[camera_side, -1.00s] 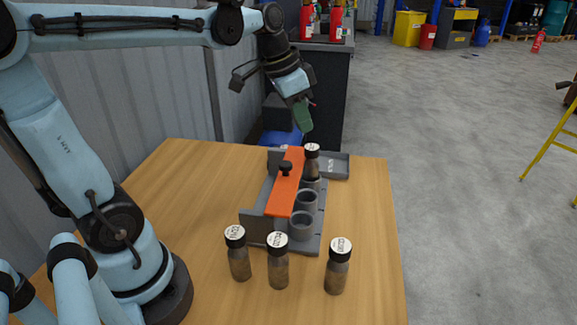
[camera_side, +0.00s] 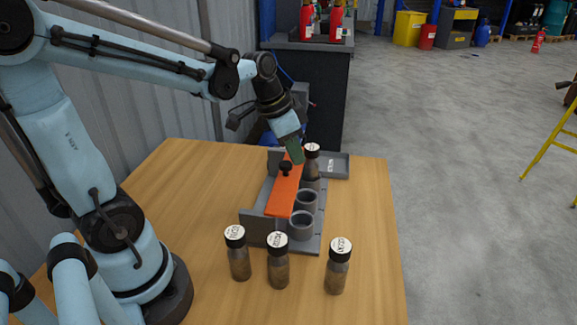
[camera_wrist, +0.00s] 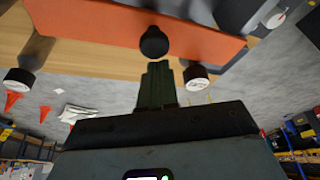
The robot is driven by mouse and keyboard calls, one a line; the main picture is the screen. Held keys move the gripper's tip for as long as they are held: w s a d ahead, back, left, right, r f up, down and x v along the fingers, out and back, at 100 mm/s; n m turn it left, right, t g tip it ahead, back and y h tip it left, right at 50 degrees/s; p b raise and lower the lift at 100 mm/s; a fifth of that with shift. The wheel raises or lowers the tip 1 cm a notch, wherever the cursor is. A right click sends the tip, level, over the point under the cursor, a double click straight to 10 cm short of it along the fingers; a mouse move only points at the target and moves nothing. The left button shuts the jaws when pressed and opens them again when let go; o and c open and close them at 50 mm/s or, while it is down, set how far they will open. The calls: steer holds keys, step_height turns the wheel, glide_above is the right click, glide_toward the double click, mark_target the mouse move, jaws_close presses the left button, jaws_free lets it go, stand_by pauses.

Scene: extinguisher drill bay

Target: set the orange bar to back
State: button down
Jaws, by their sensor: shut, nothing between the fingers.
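The orange bar (camera_side: 282,194) with a black knob (camera_side: 285,168) lies along the grey rack (camera_side: 253,226), beside its row of round cups. In the wrist view the orange bar (camera_wrist: 110,25) spans the top and its knob (camera_wrist: 154,42) is just beyond my fingertips. My gripper (camera_side: 297,156) has green fingers and is shut and empty. It is low over the far end of the bar, behind the knob. I cannot tell whether the fingers touch the bar. A jar (camera_side: 312,168) with a black and white lid stands in the rack's far cup.
Two empty cups (camera_side: 301,225) sit at the rack's near end. Three lidded jars (camera_side: 278,262) stand on the wooden table in front of the rack. A small grey labelled tray (camera_side: 334,165) is at the back right. The table's right side is clear.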

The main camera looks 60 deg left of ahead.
mark_target(280, 171)
stand_by(0.3)
steer(key=shift+s+a, duration=1.2)
steer(key=w, duration=0.1)
steer(key=w+d, duration=0.1)
steer(key=w, duration=0.2)
steer(key=shift+d+r, duration=0.2)
steer(key=shift+r, duration=0.15)
steer(key=d+v, duration=0.1)
steer(key=v, duration=0.9)
steer(key=shift+a, duration=0.45)
